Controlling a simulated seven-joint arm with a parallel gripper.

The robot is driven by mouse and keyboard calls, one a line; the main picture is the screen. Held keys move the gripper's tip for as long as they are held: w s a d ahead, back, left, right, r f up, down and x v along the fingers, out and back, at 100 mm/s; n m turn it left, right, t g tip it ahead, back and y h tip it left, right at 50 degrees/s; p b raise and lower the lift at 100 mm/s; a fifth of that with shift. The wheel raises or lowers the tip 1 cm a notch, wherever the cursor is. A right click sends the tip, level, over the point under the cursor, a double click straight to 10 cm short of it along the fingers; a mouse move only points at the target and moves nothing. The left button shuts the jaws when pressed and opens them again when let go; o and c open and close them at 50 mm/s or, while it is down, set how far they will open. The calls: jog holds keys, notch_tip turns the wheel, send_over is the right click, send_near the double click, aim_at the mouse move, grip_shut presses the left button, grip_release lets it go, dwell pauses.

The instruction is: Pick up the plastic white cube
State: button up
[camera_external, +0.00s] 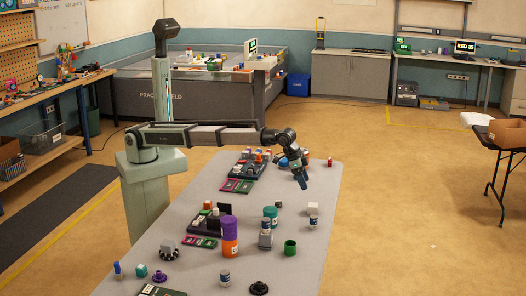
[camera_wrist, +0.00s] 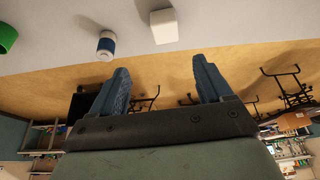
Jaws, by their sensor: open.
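A white cube (camera_wrist: 164,26) sits on the grey table near its edge, at the top of the wrist view. What looks like the same cube (camera_external: 313,207) shows in the external view near the right table edge, just behind a small white-and-blue can (camera_external: 313,223). The can also shows in the wrist view (camera_wrist: 106,45), left of the cube and apart from it. My gripper (camera_external: 302,181) is above the table, farther back than the cube. In the wrist view, my gripper (camera_wrist: 161,65) has its two blue fingers wide apart with nothing between them.
A green cup (camera_external: 290,247) stands in front of the can, and it shows at the wrist view's left edge (camera_wrist: 6,38). An orange-and-purple stack (camera_external: 229,237) and a teal jar (camera_external: 270,214) stand to the left. Other pale blocks stand farther left. The right table edge is close.

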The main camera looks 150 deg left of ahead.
aim_at(312, 204)
jog(key=x, duration=0.8)
jog(key=shift+s+a+f, duration=0.15)
jog(key=shift+a+f, duration=0.15)
jog(key=shift+f, duration=0.05)
jog(key=shift+a+f, duration=0.2)
jog(key=shift+f, duration=0.65)
jog(key=shift+a+f, duration=0.2)
jog(key=shift+f, duration=0.7)
jog(key=shift+a+f, duration=0.2)
jog(key=shift+f, duration=0.65)
jog(key=shift+c, duration=0.3)
jog(key=c, duration=1)
jog(key=shift+r, duration=0.15)
